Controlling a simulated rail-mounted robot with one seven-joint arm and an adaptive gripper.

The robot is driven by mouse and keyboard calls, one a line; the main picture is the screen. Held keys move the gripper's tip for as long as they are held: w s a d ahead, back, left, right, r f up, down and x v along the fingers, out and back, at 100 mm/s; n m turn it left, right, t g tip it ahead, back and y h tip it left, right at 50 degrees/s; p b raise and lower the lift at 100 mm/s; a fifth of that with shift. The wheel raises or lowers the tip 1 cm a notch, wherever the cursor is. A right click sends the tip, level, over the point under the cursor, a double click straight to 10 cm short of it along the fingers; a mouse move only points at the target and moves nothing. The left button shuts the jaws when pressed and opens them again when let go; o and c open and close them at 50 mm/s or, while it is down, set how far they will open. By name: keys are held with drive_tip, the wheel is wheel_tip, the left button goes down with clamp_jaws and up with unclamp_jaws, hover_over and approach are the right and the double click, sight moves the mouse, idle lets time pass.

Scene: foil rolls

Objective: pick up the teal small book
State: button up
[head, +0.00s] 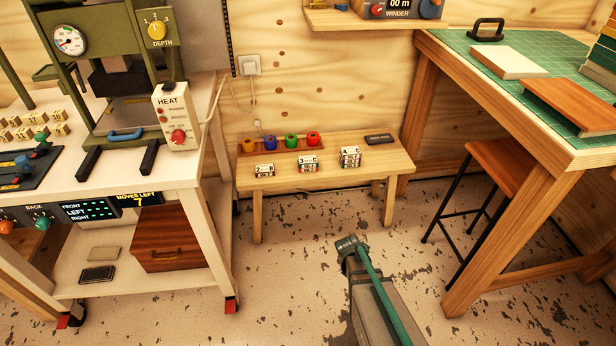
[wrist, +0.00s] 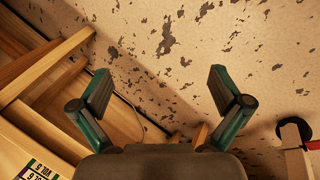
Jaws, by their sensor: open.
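I cannot pick out the teal small book for certain. A stack of books with green and yellow edges (head: 601,62) is cut off by the right edge of the head view, on the tall workbench. In the head view my arm shows over the floor at the lower middle, far from the stack.
A low wooden bench (head: 345,178) holds coloured rolls (head: 291,140) and small labelled blocks (head: 350,157). A wooden stool (head: 495,160) stands beside the tall workbench. A white press table (head: 180,165) is at left. Labelled items (wrist: 38,170) show at the wrist view's lower left. Middle floor is clear.

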drive_tip(key=w+r+n+t+b, duration=0.4)
drive_tip(key=w+n, duration=0.3)
drive_tip(key=w, duration=0.8)
drive_tip(key=w+a+r+n+t+y, duration=0.1)
drive_tip(key=w+a+r+n+t, duration=0.1)
drive_tip(key=w+r+n, duration=0.2)
drive_tip(key=w+a+r+n+t+y, duration=0.1)
drive_tip(key=w+a+r+n+t, duration=0.2)
drive_tip(key=n, duration=0.3)
drive_tip(key=w+a+r+n+t+y, duration=0.2)
drive_tip(key=w+r+n, duration=0.3)
drive_tip(key=w, duration=0.1)
drive_tip(key=shift+w+a+t, duration=0.1)
drive_tip(key=shift+a+t, duration=0.2)
drive_tip(key=shift+a, duration=0.1)
drive_tip(key=n+y, duration=0.4)
drive_tip(key=n, duration=0.5)
approach(306, 157)
drive_tip(key=shift+t, duration=0.3)
drive_tip(key=x, duration=0.2)
drive_tip(key=f+x, duration=0.1)
drive_tip(key=x, duration=0.2)
drive_tip(key=b+x, duration=0.1)
drive_tip(key=x, duration=0.2)
drive_tip(key=shift+w+f, duration=0.1)
drive_tip(key=shift+f, duration=0.1)
drive_tip(key=shift+c, duration=0.3)
drive_tip(key=c, duration=0.9)
